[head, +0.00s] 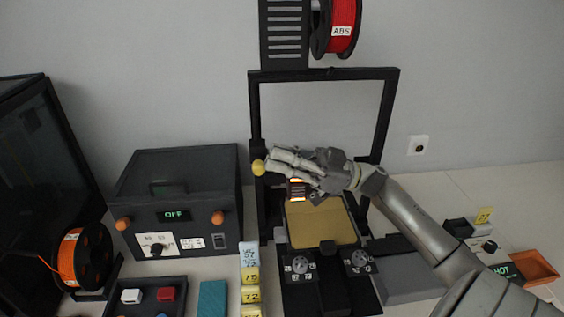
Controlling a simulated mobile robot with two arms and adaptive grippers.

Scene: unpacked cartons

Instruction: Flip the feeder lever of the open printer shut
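The open printer (390,105) is a black upright frame with a gold bed (320,222) low in its middle. A yellow ball knob (258,168), which looks like the end of the feeder lever, sits at the frame's left post. The rest of the lever is hidden. My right gripper (270,159) reaches across the frame from the right, its fingertips close together just right of the knob. I see nothing between the fingers. I cannot tell whether they touch the knob. A lit print head (297,188) shows just below the fingers. My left gripper is out of view.
A red spool (343,22) marked ABS hangs above the frame. Left stand a dark box (180,200) reading OFF, an orange spool (72,258) and a dark enclosed cabinet (40,160). Yellow labelled blocks (250,275) stand front left of the printer. An orange tray (535,267) lies far right.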

